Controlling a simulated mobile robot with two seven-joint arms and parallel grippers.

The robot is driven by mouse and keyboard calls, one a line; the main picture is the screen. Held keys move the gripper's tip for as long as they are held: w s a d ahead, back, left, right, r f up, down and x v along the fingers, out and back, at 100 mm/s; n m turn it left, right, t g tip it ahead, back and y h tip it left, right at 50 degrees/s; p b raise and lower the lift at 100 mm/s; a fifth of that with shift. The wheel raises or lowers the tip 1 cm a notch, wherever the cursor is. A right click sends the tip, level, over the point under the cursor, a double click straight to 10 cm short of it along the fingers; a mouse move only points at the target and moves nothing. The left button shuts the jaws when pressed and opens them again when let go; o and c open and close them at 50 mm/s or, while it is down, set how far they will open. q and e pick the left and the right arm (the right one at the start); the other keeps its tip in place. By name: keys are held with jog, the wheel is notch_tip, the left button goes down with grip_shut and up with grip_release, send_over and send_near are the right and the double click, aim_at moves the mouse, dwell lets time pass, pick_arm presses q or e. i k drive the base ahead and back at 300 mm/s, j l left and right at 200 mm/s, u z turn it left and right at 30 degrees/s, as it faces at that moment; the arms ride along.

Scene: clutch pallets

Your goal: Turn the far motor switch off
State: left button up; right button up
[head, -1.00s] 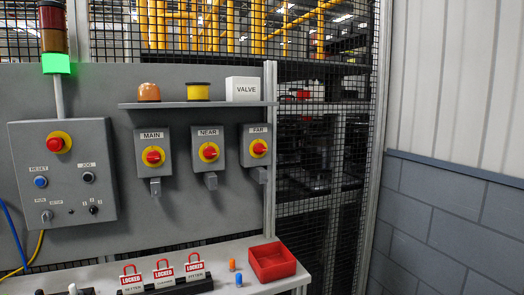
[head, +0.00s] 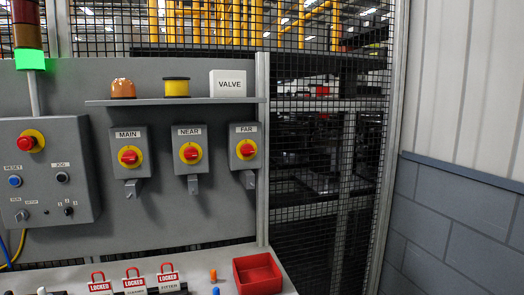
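The far motor switch (head: 245,149) is a grey box labelled FAR with a red knob on a yellow disc. It is mounted on the grey panel (head: 90,90), rightmost of three like switches, under the shelf. A grey tab hangs below it. The near switch (head: 190,153) and the main switch (head: 130,157) are to its left. The red knobs look tilted at a similar angle; I cannot read their on or off marks. Neither of my grippers is in view.
A shelf (head: 190,101) above the switches holds an orange beacon (head: 123,89), a yellow roll (head: 176,87) and a VALVE box (head: 228,84). The bench below has red LOCKED padlocks (head: 133,279) and a red tray (head: 257,274). A control box (head: 45,195) is left; mesh fence (head: 330,180) right.

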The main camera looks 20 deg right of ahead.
aim_at(247, 150)
jog(key=i+l, duration=0.1)
jog(key=l, duration=0.6)
jog(key=i+l, duration=0.15)
jog(key=l, duration=0.55)
jog(key=i+l+u, duration=0.1)
jog(key=l, duration=0.6)
jog(key=i+l, duration=0.1)
jog(key=l, duration=0.6)
